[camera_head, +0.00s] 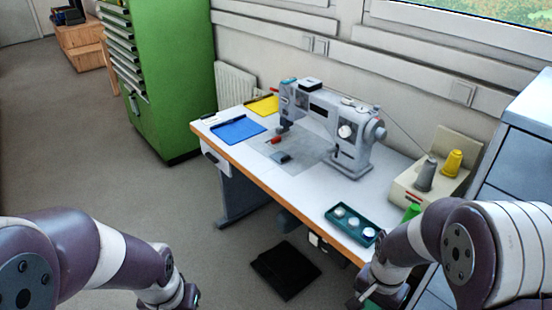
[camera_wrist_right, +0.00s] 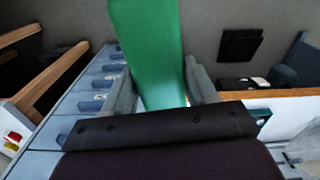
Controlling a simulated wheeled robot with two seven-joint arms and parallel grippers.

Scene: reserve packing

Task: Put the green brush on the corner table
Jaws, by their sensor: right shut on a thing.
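My right gripper (camera_wrist_right: 160,88) is shut on a long flat green thing, which I take as the green brush (camera_wrist_right: 148,40); it stretches away from the fingers and out of the wrist view's top. In the head view my right gripper (camera_head: 374,297) is low at the bottom edge, in front of the sewing table's right end, and mostly hidden. My left gripper (camera_head: 188,298) is cut off at the bottom edge, clear of the table; its fingers are not clear. The white sewing table (camera_head: 213,142) has a wooden edge; I cannot tell whether it is the corner table.
On the table are a sewing machine (camera_head: 330,112), a blue folder (camera_head: 238,130), a dark green tray (camera_head: 338,222) with round white items, and spools on a stand (camera_head: 437,190). A green cabinet (camera_head: 172,70) stands behind left. A black flat object (camera_head: 285,270) lies on the floor.

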